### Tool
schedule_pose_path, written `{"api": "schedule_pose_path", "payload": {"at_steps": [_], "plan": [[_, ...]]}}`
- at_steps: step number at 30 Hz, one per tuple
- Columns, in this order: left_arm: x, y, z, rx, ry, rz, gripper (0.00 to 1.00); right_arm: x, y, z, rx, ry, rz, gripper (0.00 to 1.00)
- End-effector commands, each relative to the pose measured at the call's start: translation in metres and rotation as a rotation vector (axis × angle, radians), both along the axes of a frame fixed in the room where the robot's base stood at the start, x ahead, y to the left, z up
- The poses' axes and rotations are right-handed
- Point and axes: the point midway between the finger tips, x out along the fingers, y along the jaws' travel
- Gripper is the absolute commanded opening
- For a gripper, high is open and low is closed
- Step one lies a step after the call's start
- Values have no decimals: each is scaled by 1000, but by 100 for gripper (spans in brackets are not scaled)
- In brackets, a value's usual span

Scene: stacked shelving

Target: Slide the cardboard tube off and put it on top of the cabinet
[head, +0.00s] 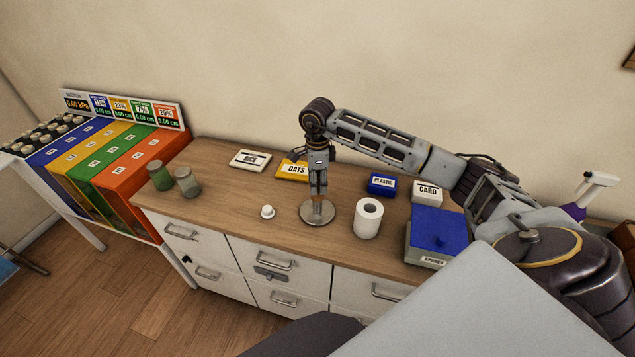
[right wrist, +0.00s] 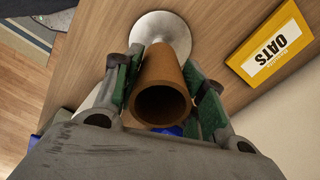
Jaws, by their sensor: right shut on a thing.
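The brown cardboard tube (right wrist: 164,65) is between the two green-padded fingers of my right gripper (right wrist: 166,98) in the right wrist view. Its open, dark end faces the camera. In the head view my right gripper (head: 318,190) points straight down over the round metal base (head: 312,219) of a stand on the cabinet top (head: 235,190). The base also shows behind the tube in the right wrist view (right wrist: 158,24). The fingers mostly hide the tube in the head view. I cannot tell whether a post is still inside it. My left gripper is not in view.
A white paper roll (head: 368,220) stands right of the base, and a small white knob-like object (head: 267,211) lies left. Labelled boxes, including OATS (head: 292,171) and PLASTIC (head: 381,184), line the back. Two jars (head: 187,182) stand at the left end.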

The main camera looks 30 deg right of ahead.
Motion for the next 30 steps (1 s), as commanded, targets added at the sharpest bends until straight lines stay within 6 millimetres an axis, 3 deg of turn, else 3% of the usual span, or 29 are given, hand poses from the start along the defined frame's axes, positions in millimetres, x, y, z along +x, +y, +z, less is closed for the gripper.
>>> {"api": "schedule_pose_path", "payload": {"at_steps": [30], "plan": [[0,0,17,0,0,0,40,0,0,32,0,-1,0,19]]}}
